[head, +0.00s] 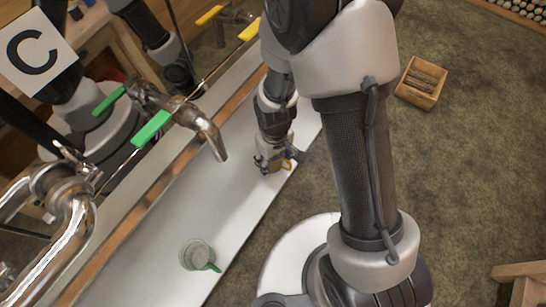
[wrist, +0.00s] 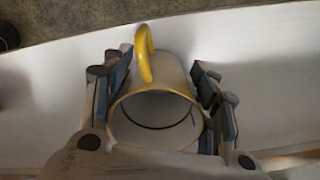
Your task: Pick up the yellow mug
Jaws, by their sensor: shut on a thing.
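The yellow mug is a pale cup with a yellow rim and a yellow handle. In the wrist view the mug (wrist: 155,118) lies between the two fingers of my gripper (wrist: 164,82), which is shut on its sides. The handle points to the top of the picture. In the head view my gripper (head: 270,162) is over the white shelf near its right edge. There the mug is mostly hidden by the gripper, and only a bit of yellow (head: 287,165) shows beside the fingers. I cannot tell whether the mug touches the shelf.
A mug with a green handle (head: 197,254) stands lower on the white shelf (head: 185,215). A metal tap (head: 203,125) with a green lever hangs over the shelf's left side. More pipes and yellow levers are beyond. A wooden crate (head: 421,83) is on the floor at right.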

